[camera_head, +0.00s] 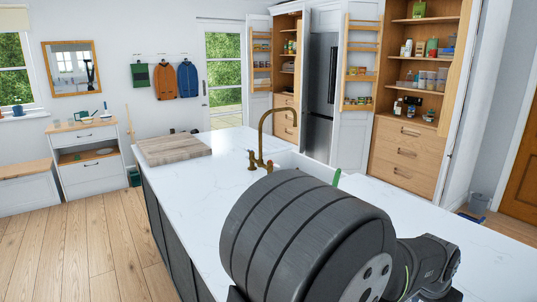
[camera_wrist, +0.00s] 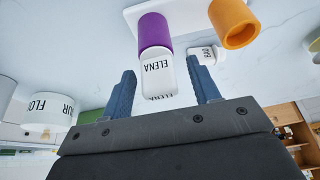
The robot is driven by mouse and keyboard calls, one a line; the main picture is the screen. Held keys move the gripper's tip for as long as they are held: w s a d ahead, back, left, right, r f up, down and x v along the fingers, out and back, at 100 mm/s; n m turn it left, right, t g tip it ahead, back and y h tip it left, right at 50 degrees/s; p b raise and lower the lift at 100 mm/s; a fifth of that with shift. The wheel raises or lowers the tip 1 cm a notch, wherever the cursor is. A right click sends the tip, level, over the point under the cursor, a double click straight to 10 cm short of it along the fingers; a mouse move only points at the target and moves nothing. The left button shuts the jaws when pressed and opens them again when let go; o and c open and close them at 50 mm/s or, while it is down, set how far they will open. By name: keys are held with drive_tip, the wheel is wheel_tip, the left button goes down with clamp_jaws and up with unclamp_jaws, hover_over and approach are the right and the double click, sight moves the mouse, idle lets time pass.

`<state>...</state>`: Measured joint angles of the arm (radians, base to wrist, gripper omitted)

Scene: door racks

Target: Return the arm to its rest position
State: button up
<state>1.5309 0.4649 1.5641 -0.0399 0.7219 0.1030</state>
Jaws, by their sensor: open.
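My gripper (camera_wrist: 162,76) shows in the wrist view as two blue fingers on a dark body. The fingers are spread apart. A white container lettered ELENA (camera_wrist: 158,72) with a purple cap (camera_wrist: 153,32) appears between and past the fingertips. Gaps show on both sides of it, so neither finger seems to touch it; its depth is hard to judge. In the head view a large dark joint of my arm (camera_head: 305,240) fills the lower middle, with another dark link of mine at its right. The gripper itself cannot be made out there.
In the wrist view an orange round piece (camera_wrist: 234,22), a small white lettered item (camera_wrist: 207,53) and a white FLOUR container (camera_wrist: 48,112) surround the gripper. In the head view the white counter (camera_head: 190,200) holds a wooden board (camera_head: 173,148) and brass tap (camera_head: 263,135). Open door racks (camera_head: 360,60) stand behind.

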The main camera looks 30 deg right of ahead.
wheel_tip(320, 180, up, 7)
drive_tip(key=shift+d+r, duration=0.1)
drive_tip(key=shift+d, duration=0.05)
drive_tip(key=shift+w+d+f, duration=0.1)
drive_tip(key=shift+w+f, duration=0.15)
drive_tip(key=shift+w, duration=0.65)
drive_tip(key=shift+w+d+f, duration=0.1)
drive_tip(key=shift+w+f, duration=0.15)
drive_tip(key=shift+w, duration=0.65)
